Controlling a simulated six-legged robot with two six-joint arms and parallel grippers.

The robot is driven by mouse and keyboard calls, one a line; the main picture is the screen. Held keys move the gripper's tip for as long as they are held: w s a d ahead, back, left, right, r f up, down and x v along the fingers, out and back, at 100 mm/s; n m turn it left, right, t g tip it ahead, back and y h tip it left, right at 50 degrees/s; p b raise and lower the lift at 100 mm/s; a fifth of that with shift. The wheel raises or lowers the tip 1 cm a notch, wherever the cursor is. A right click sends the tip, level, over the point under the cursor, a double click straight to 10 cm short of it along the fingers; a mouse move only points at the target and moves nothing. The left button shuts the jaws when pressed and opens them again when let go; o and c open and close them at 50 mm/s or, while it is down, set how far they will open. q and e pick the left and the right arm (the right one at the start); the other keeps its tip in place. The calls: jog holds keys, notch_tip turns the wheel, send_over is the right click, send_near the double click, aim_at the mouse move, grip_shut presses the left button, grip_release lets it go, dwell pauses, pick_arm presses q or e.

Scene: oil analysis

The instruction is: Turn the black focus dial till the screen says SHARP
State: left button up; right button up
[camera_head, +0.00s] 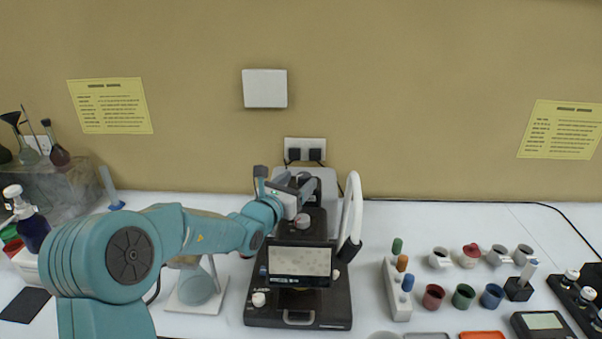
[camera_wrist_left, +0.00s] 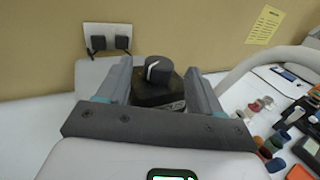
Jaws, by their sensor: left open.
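The black focus dial (camera_wrist_left: 158,70) has a white pointer line and sits on top of a dark block in the left wrist view. My left gripper (camera_wrist_left: 159,66) is open, with one finger on each side of the dial and a gap visible beside it. In the head view my left gripper (camera_head: 284,179) is at the top rear of the black microscope (camera_head: 298,310), and I cannot clearly make out the dial there. The screen (camera_head: 300,262) on the microscope's front is lit pale, with text too small to read. My right gripper is not in view.
A white curved tube (camera_head: 351,212) rises just right of the microscope. A white rack (camera_head: 397,290) with coloured plugs and several small cups (camera_head: 463,296) stand farther right. A wall socket (camera_head: 305,150) with two black plugs is behind.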

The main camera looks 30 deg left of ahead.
pick_arm(q)
jog(key=w, duration=0.2)
jog(key=shift+w+a+f, duration=0.2)
jog(key=shift+w+f, duration=0.05)
jog(key=shift+w, duration=0.15)
jog(key=shift+s+r, duration=0.15)
jog(key=shift+s, duration=0.05)
jog(key=shift+s+d, duration=0.1)
jog(key=shift+c, duration=0.7)
jog(key=c, duration=0.9)
jog(key=shift+c, duration=0.2)
